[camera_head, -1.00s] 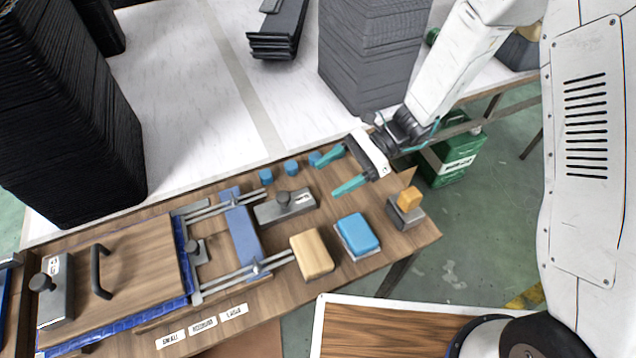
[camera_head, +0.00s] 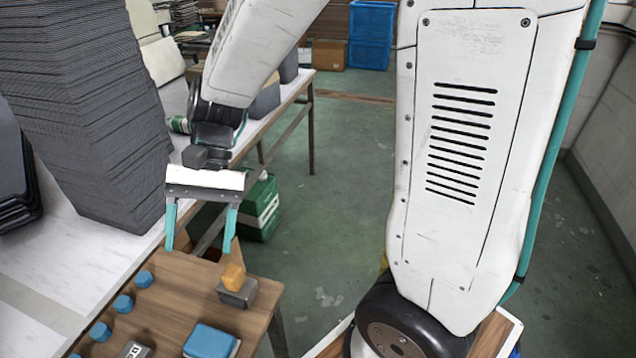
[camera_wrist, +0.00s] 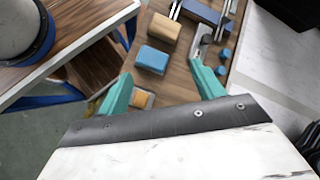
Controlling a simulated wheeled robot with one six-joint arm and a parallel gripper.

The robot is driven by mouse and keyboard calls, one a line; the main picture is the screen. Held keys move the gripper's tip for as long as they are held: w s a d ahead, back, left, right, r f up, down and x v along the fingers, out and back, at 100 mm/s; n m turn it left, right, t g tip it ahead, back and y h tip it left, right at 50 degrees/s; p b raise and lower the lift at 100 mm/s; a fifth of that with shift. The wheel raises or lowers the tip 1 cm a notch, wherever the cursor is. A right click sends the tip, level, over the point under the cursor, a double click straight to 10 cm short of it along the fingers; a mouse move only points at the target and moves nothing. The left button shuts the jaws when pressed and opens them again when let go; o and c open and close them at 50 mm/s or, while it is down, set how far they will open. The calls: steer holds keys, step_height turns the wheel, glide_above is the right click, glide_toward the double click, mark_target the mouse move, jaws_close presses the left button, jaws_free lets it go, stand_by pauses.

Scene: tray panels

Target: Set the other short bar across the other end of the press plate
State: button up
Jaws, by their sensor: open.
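My gripper (camera_head: 198,250) is open and empty, held above the right end of the wooden table. Its two teal fingers are spread apart, and they also show in the wrist view (camera_wrist: 160,68). A short grey bar with a dark knob lies on the table; only its labelled end (camera_head: 135,350) shows at the bottom edge of the head view. In the wrist view the grey bar (camera_wrist: 196,48) lies just beyond the right fingertip, partly hidden by it.
An orange block (camera_head: 233,277) sits on a grey base (camera_head: 238,293) near the table's right edge. A blue block (camera_head: 210,342) is nearby, with a tan block (camera_wrist: 164,28) beyond it. Several blue pegs (camera_head: 123,303) line the back edge. Tall grey stacks (camera_head: 95,110) stand behind.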

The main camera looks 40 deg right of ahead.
steer(key=s+d+r+n+t+h, duration=0.2)
steer(key=s+d+r+t+h, duration=0.1)
steer(key=d, duration=0.4)
steer(key=s+d+r+n+t+h, duration=0.2)
steer(key=s+d+r, duration=0.3)
steer(key=s+d, duration=0.3)
steer(key=shift+t+h, duration=0.6)
steer(key=shift+s+d+r, duration=0.1)
steer(key=shift+d+r, duration=0.05)
steer(key=shift+d, duration=0.2)
steer(key=c, duration=0.3)
